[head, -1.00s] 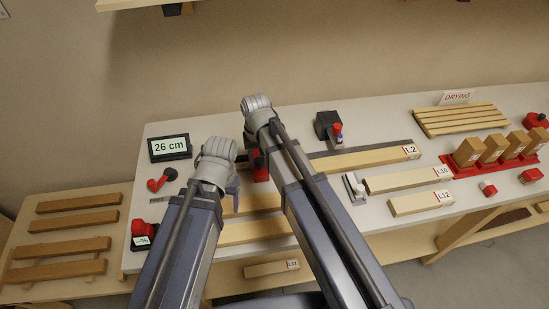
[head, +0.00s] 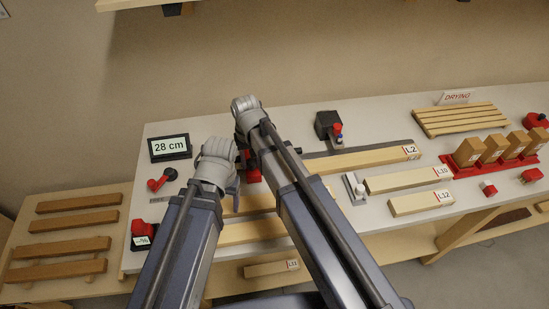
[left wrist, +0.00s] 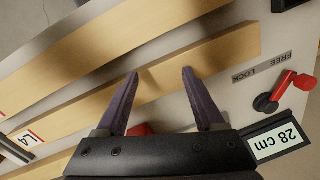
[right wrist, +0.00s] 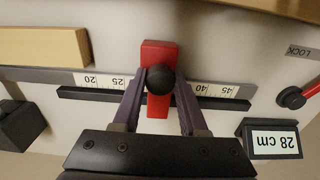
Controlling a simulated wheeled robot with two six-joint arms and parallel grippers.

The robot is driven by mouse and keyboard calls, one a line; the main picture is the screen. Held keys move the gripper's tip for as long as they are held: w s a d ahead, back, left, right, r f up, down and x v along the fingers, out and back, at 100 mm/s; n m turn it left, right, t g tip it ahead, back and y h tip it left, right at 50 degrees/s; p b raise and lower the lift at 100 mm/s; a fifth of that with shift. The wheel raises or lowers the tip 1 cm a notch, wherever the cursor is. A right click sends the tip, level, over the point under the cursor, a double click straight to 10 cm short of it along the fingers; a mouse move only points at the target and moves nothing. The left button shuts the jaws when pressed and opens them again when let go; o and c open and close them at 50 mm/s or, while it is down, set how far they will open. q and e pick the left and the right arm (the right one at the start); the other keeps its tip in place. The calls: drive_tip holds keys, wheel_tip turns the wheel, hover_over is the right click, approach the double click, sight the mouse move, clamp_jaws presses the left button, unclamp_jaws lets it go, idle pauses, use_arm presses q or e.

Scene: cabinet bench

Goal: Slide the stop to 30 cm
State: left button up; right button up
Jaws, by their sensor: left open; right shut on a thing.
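The red stop (right wrist: 157,112) with its black knob (right wrist: 161,79) sits on the scale rail (right wrist: 225,92) in the right wrist view. My right gripper (right wrist: 160,88) is shut on the knob. In the head view the stop (head: 253,175) shows only in part behind my right gripper (head: 248,160). The display (head: 170,147) reads 28 cm, also in the right wrist view (right wrist: 273,140). My left gripper (left wrist: 160,75) is open and empty above wooden boards (left wrist: 210,60). The red lock lever (right wrist: 307,92) lies near the FREE LOCK label (left wrist: 262,70).
The board L2 (head: 360,160) lies along the rail to the right. A slatted drying rack (head: 462,118) and a red holder with wooden blocks (head: 490,165) stand at the right.

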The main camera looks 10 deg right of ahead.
drive_tip(key=shift+a, duration=0.95)
drive_tip(key=o, duration=1)
use_arm(q)
drive_tip(key=shift+r, duration=0.1)
use_arm(e)
drive_tip(key=shift+r, duration=0.1)
use_arm(q)
wheel_tip(320, 180, up, 9)
drive_tip(key=p, duration=0.9)
use_arm(e)
wheel_tip(320, 180, up, 9)
drive_tip(key=shift+f, duration=0.1)
